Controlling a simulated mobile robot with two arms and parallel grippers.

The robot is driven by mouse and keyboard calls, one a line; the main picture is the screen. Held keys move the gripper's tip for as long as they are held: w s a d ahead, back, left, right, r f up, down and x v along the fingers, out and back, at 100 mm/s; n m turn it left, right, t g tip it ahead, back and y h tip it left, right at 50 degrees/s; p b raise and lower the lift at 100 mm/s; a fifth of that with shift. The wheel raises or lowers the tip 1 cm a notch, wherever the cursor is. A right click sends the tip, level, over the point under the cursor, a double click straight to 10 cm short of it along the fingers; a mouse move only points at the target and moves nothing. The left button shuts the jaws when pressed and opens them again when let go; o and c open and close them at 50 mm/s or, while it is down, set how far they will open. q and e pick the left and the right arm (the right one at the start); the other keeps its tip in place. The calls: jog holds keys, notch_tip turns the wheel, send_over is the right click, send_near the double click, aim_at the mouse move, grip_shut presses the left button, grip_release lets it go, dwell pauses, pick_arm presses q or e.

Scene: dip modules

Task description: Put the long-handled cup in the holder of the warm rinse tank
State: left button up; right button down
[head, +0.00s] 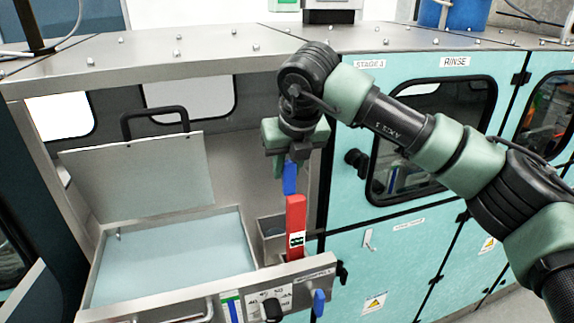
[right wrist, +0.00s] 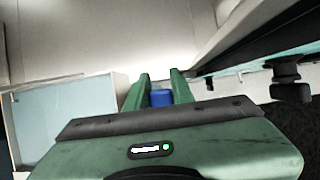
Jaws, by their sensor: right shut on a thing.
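My right gripper (head: 288,158) points down over the right side of the open tank and is shut on a blue grip, seemingly the long-handled cup's handle (head: 290,178). The blue also shows between the fingers in the right wrist view (right wrist: 162,97). A red upright piece (head: 296,220) with a small label is right below the blue; I cannot tell whether they are joined. The cup's bowl is not visible. A grey metal box (head: 271,226), possibly the holder, sits beside the red piece, at the basin's right. The tank (head: 170,258) holds pale blue liquid. My left gripper is not in view.
The tank's lid (head: 140,180) stands raised behind the basin, with a black handle. The steel front rim (head: 190,302) carries labels and a blue lever (head: 319,302). A turquoise cabinet marked RINSE (head: 350,215) stands close on the right.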

jog(key=c, duration=1.2)
grip_release()
jog(key=shift+s+a, duration=0.1)
jog(key=shift+s, duration=0.05)
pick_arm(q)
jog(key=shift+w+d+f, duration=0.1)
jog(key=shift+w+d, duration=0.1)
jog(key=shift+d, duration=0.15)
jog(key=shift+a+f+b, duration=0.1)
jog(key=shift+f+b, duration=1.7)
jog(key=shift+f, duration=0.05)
pick_arm(e)
jog(key=v, duration=1.2)
jog(key=shift+r, duration=0.1)
